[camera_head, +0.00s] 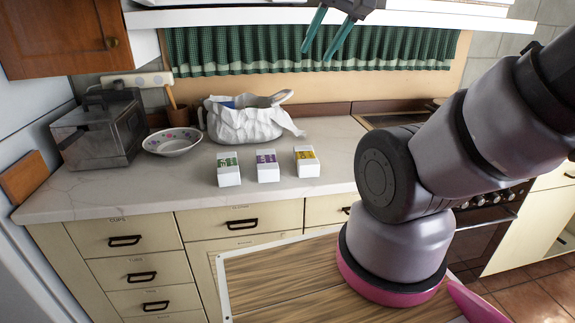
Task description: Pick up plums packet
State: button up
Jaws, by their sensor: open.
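Three small white packets stand in a row on the pale countertop (110,186). The middle packet (267,169) has a purple label, a colour that fits plums, but its print is too small to read. The left packet (228,171) has a green label and the right packet (306,164) a yellow one. There are small gaps between them. My gripper (318,54) is at the top of the view, in front of the green curtain, its teal fingers apart and empty. It is well above the packets and touches none of them.
A crumpled white bag (243,124) stands behind the packets, with a patterned bowl (172,143) to its left and a metal toaster-like box (97,135) further left. A white shelf edge (220,16) runs above. The counter in front of the packets is clear.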

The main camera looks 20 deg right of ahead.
aim_at(268, 168)
jog(key=j+z, duration=0.25)
jog(key=j, duration=0.25)
jog(key=i+j+z, duration=0.1)
jog(key=j+z, duration=0.15)
jog(key=j, duration=0.25)
jog(key=j+z, duration=0.25)
jog(key=j, duration=0.2)
jog(key=j+z, duration=0.25)
jog(key=j, duration=0.25)
jog(key=k+j+z, duration=0.25)
jog(key=j, duration=0.2)
jog(key=j+z, duration=0.25)
jog(key=j, duration=0.25)
jog(key=k+j+z, duration=0.25)
jog(key=j, duration=0.15)
